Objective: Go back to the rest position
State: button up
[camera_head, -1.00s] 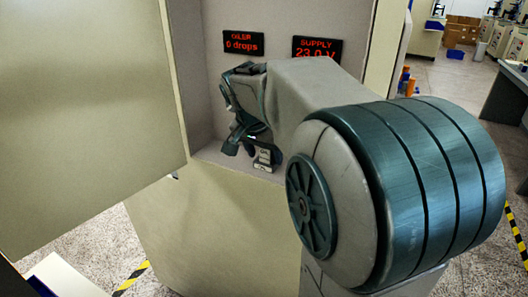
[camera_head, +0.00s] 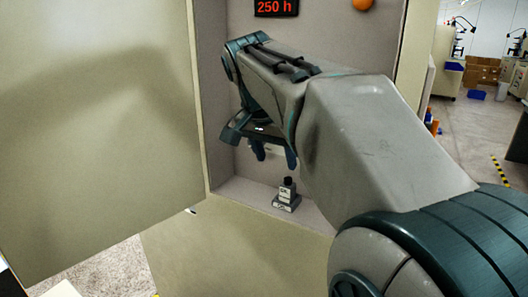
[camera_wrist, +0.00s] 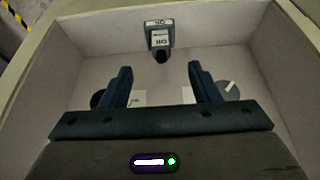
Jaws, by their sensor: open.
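My gripper (camera_head: 275,155) is raised inside the open cabinet (camera_head: 222,60), with its fingers apart and nothing between them. Dark round parts (camera_wrist: 228,88) are partly hidden behind the fingers.
The cabinet door (camera_head: 90,130) stands open at the left. A red display (camera_head: 276,7) reading 250 h and an orange ball-like part (camera_head: 362,4) are on the back panel. Clear floor (camera_head: 470,130) lies at the right, with blue bins (camera_head: 476,95) and cartons farther off.

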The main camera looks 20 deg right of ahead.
jog(key=shift+s+a+r, duration=0.15)
jog(key=shift+a+r, duration=0.05)
jog(key=shift+r, duration=0.3)
jog(key=s+a+f+n+y, duration=0.1)
jog(key=s+a+f+n, duration=0.2)
jog(key=f, duration=0.8)
jog(key=s+a+f+n+y, duration=0.2)
jog(key=s+a+f+n, duration=0.2)
jog(key=s+f+n, duration=0.3)
jog(key=s+f, duration=0.4)
jog(key=shift+s+f+n+y, duration=0.15)
jog(key=shift+s+n+y, duration=0.15)
jog(key=shift+s, duration=0.05)
